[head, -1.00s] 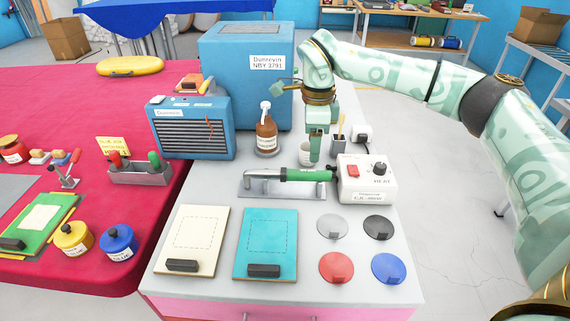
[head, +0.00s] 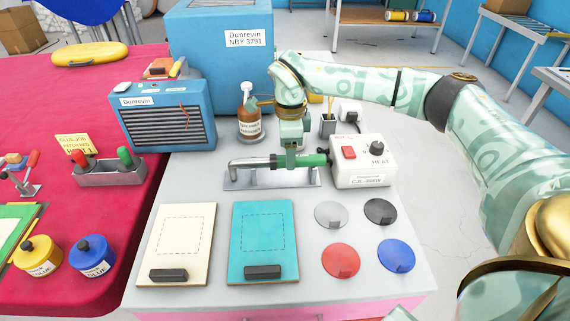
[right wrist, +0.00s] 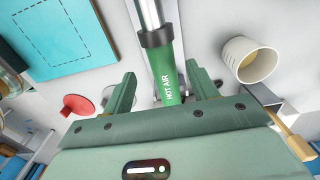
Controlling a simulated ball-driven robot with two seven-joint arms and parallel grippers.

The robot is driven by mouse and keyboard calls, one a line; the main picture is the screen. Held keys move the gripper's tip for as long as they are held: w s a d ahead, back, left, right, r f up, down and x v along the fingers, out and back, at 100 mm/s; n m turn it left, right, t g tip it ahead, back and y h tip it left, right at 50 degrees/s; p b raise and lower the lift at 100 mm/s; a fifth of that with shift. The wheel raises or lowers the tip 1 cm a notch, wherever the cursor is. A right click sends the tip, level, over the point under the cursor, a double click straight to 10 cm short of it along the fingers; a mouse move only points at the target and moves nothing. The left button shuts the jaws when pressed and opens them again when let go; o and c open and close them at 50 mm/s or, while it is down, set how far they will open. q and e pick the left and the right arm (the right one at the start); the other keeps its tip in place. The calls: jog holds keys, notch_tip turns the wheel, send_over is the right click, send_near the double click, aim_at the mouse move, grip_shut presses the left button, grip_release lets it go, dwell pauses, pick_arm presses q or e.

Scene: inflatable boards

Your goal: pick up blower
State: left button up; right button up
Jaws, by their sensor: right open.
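The blower is a hot-air tool with a metal nozzle and a green handle (head: 315,160). It lies across a metal stand (head: 240,180) on the grey table, its nozzle end to the left. My right gripper (head: 291,160) is open and pointing down at the handle, covering part of it. In the right wrist view, the green handle marked HOT AIR (right wrist: 170,85) lies between the two spread fingers. Gaps show on both sides there, so the fingers are not closed on it. My left gripper is not in view.
A white heat control box (head: 362,162) stands right of the handle. A brown pump bottle (head: 249,125) and a blue case (head: 165,122) are behind and left. Cream (head: 178,243) and teal (head: 264,242) boards and several coloured discs lie in front.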

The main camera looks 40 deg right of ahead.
jog(key=f, duration=0.1)
jog(key=f+b, duration=0.1)
jog(key=f, duration=0.1)
jog(key=f+b, duration=0.1)
jog(key=f, duration=0.1)
jog(key=shift+w+a+f, duration=0.15)
jog(key=shift+w+f, duration=0.05)
jog(key=shift+w, duration=0.2)
jog(key=shift+r, duration=0.2)
jog(key=shift+c, duration=0.6)
jog(key=c, duration=0.9)
jog(key=shift+c, duration=0.2)
jog(key=shift+r, duration=0.1)
